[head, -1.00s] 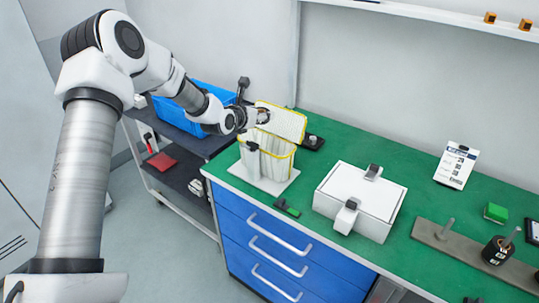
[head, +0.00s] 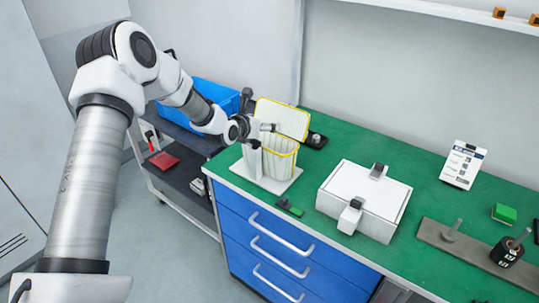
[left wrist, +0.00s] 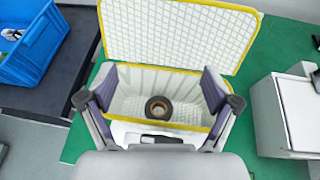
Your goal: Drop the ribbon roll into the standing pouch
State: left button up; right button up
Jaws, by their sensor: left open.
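The standing pouch (head: 280,160) is white and quilted with a yellow rim, upright on a white base at the left end of the green bench. Its flap (head: 283,118) stands open at the back. My left gripper (head: 266,136) is over the pouch mouth. In the left wrist view its fingers (left wrist: 158,92) are spread wide and hold nothing. The roll is hidden in the head view. My right gripper is out of view.
A white box (head: 364,200) with dark-topped clasps stands right of the pouch. A blue crate (head: 208,103) is on the cart at left. A black roll (head: 506,252) stands on a grey bar at right.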

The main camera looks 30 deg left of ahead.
pick_arm(q)
jog(key=v, duration=1.1)
jog(key=shift+s, duration=0.35)
jog(key=shift+r, duration=0.1)
